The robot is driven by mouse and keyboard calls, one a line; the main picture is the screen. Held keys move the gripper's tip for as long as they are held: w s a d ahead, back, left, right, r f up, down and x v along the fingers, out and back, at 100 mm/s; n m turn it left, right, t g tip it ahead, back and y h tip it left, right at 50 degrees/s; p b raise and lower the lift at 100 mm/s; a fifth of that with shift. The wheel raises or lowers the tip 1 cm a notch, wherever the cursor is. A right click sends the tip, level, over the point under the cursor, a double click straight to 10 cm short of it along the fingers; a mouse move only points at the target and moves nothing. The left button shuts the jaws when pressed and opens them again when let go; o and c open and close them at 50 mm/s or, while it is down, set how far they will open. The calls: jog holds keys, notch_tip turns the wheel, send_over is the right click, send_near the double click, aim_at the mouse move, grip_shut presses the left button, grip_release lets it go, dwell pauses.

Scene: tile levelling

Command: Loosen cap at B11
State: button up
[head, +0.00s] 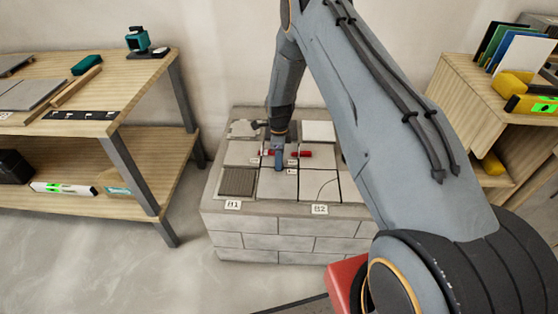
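A block-built stand (225,205) carries a grid of pale tiles. Two red caps show on the tiles, a left one (266,153) and a right one (304,154). My gripper (279,162) points down between them, close beside the left cap. I cannot tell whether it touches a cap or whether its fingers are open or shut. Small white labels lie on the tiles, too small to read, so I cannot tell which cap is B11. My own arm hides part of the stand's right side.
A wooden shelf unit (135,75) at left holds tiles, a teal tool (138,40) and a level (63,188). Another wooden unit (455,95) at right holds folders and yellow tools. Open floor lies between the left shelf and the stand.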

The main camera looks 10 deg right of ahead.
jog(key=shift+c, duration=1.1)
